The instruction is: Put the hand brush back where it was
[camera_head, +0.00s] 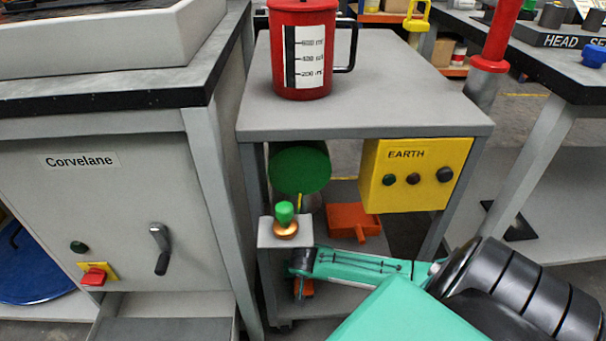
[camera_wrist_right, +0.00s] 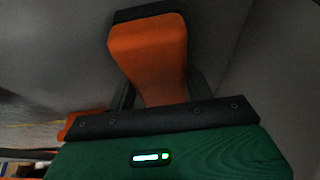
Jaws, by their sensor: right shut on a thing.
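The hand brush shows in the right wrist view as an orange body (camera_wrist_right: 148,55) with a dark strip at its far end. My right gripper (camera_wrist_right: 160,88) is shut on it, with a dark finger on each side. In the head view my right gripper (camera_head: 303,268) reaches in under the grey cart's top, low at its left side. Only a small orange piece of the brush (camera_head: 305,288) shows below it; the rest is hidden. An orange dustpan-like piece (camera_head: 352,220) lies on the cart's lower shelf to the right. My left gripper is out of view.
The grey cart (camera_head: 400,105) carries a red measuring jug (camera_head: 302,50). A yellow EARTH box (camera_head: 415,178) hangs under its top. A small bracket with a green knob (camera_head: 285,213) sits just above my right gripper. The Corvelane cabinet (camera_head: 110,210) stands close at left.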

